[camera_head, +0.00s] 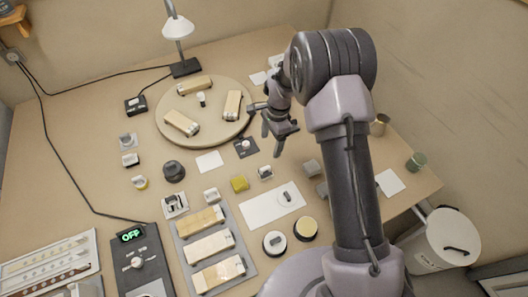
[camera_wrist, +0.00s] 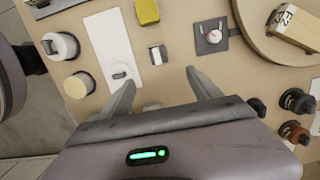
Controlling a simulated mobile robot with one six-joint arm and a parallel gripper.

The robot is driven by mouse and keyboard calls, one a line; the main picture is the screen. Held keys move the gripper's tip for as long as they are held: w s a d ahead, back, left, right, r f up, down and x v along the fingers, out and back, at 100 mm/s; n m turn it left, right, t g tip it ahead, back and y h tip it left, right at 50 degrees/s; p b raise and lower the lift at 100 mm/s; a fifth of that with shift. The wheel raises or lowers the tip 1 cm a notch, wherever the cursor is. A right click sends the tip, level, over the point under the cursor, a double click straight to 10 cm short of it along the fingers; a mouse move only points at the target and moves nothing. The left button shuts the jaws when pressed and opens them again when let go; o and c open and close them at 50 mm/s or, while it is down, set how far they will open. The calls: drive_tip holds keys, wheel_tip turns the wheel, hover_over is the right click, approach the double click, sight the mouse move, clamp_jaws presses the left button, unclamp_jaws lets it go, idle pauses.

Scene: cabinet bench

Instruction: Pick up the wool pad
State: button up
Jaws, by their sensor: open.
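My gripper (camera_head: 272,146) is open and points down above the table, right of the round board. In the wrist view its two fingers (camera_wrist: 158,84) are spread, with bare table between the tips. No thing is clearly marked as the wool pad. A small white-and-grey block (camera_head: 265,172) lies just beyond the fingertips in the wrist view (camera_wrist: 157,54).
A yellow block (camera_head: 239,184) and a white mat (camera_head: 258,212) with a grey item lie nearby. The round board (camera_head: 165,125) holds several boxes. Two round jars (camera_head: 275,243) stand near the front. A lamp (camera_head: 184,67) stands at the back.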

sight(265, 168)
drive_tip(key=f+b, duration=0.1)
drive_tip(key=f, duration=0.4)
drive_tip(key=s+a+f+b, duration=0.1)
drive_tip(key=f+b, duration=0.1)
drive_tip(key=f, duration=0.4)
drive_tip(key=a+f+b, duration=0.1)
drive_tip(key=f, duration=0.4)
drive_tip(key=shift+s+f, duration=0.25)
drive_tip(key=shift+r, duration=0.1)
drive_tip(key=shift+c, duration=0.2)
drive_tip(key=c, duration=1.5)
drive_tip(key=shift+r, duration=0.35)
drive_tip(key=shift+c, duration=0.2)
wheel_tip(265, 168, up, 3)
drive_tip(key=shift+r+p, duration=0.2)
drive_tip(key=shift+p, duration=0.5)
drive_tip(key=s, duration=0.5)
drive_tip(key=s+d, duration=0.1)
drive_tip(key=s, duration=0.4)
drive_tip(key=s+d, duration=0.1)
drive_tip(key=s, duration=0.4)
drive_tip(key=shift+s+d+r+b, duration=0.2)
drive_tip(key=shift+r+b, duration=0.15)
drive_tip(key=shift+b, duration=0.05)
drive_tip(key=shift+s+r, duration=0.15)
drive_tip(key=shift+s, duration=0.1)
